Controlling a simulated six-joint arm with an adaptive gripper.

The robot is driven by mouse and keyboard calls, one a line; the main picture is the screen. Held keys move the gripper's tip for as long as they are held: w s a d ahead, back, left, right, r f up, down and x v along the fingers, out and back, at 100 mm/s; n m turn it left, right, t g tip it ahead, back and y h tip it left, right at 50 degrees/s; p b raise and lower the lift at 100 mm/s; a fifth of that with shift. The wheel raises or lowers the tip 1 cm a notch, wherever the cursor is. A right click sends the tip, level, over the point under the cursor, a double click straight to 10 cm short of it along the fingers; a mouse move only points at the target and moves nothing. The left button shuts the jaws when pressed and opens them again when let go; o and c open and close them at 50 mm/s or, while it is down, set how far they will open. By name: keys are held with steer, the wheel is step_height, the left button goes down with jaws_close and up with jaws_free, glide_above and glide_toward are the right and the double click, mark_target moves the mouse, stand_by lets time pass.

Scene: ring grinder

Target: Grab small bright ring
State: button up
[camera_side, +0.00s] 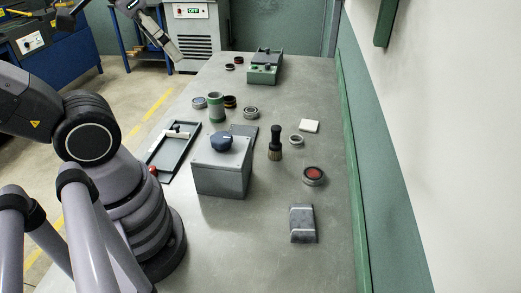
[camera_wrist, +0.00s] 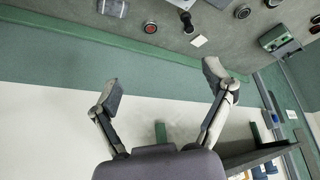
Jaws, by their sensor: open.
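The small bright ring (camera_side: 296,139) lies flat on the grey bench in the side view, just behind the dark-handled brush and in front of the white block. A similar, slightly larger ring (camera_side: 250,112) lies farther back to its left.
The brush (camera_side: 275,145) stands upright beside the ring. A white block (camera_side: 309,126), a red-centred disc (camera_side: 314,175), a grey box with a blue knob (camera_side: 221,142) and a dark tray (camera_side: 172,150) surround it. A green device (camera_side: 264,68) stands farther back. The green-edged wall bounds the bench's right side.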

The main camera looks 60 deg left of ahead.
steer(key=shift+w, duration=0.1)
steer(key=w+a+f+n+g+h, duration=0.15)
steer(key=w+f+n+h, duration=0.35)
steer(key=w, duration=0.5)
steer(key=w+f+n+g+h, duration=0.25)
steer(key=w+f+n, duration=0.35)
steer(key=w, duration=0.4)
steer(key=w+a+f+n+t+h, duration=0.3)
steer(key=w+a+f+n+t, duration=0.1)
steer(key=w+a+f+n, duration=0.4)
steer(key=n+t+y, duration=0.2)
steer(key=n+t, duration=0.3)
steer(key=n, duration=0.4)
glide_toward(293, 138)
steer(key=s+r, duration=0.3)
steer(key=shift+s+a+r, duration=0.2)
steer(key=shift+s+a, duration=0.15)
steer(key=shift+s, duration=0.05)
steer(key=x, duration=0.7)
steer(key=shift+w+f, duration=0.15)
steer(key=shift+f, duration=0.3)
steer(key=shift+x, duration=3.1)
